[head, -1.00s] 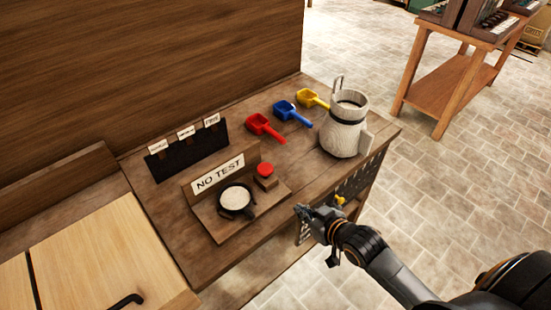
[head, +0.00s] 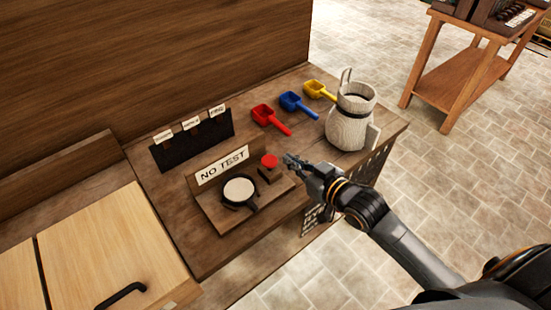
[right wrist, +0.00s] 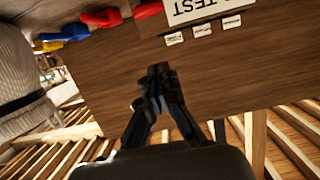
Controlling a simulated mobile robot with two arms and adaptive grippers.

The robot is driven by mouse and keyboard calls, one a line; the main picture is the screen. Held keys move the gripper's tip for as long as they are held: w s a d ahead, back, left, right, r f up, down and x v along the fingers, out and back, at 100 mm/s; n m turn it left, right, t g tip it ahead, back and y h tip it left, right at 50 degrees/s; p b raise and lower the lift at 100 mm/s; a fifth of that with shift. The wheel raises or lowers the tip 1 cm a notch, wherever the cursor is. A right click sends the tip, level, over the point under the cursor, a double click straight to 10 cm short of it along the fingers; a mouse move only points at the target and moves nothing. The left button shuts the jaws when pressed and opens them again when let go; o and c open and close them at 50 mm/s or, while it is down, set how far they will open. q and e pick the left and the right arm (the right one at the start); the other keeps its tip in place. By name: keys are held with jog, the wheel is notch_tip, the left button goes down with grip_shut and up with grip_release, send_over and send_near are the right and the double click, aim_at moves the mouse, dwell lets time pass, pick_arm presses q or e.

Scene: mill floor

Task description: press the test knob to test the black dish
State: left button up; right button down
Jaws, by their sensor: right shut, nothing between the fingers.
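The red test knob (head: 269,160) stands on a small wooden block at the right of the test stand (head: 215,222). The black dish (head: 250,207), filled with something pale, sits on the stand in front of the NO TEST sign (head: 222,166). My right gripper (head: 289,160) is shut and empty, just right of the knob in the head view; I cannot tell if they touch. In the right wrist view its closed fingers (right wrist: 158,78) are in front of brown wood, with part of the sign (right wrist: 205,8) above. My left gripper is not in view.
Red (head: 270,119), blue (head: 297,104) and yellow (head: 319,90) scoops lie behind the knob. A dark rack (head: 192,145) with labels stands behind the sign.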

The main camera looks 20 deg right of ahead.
jog(key=p, duration=0.1)
send_over(275, 167)
jog(key=shift+f, duration=0.75)
notch_tip(275, 167, down, 3)
jog(key=shift+r, duration=0.1)
jog(key=shift+s+f, duration=0.15)
jog(key=shift+f, duration=0.55)
jog(key=shift+f, duration=0.15)
notch_tip(275, 167, down, 3)
jog(key=shift+r+b, duration=0.2)
jog(key=shift+b, duration=0.4)
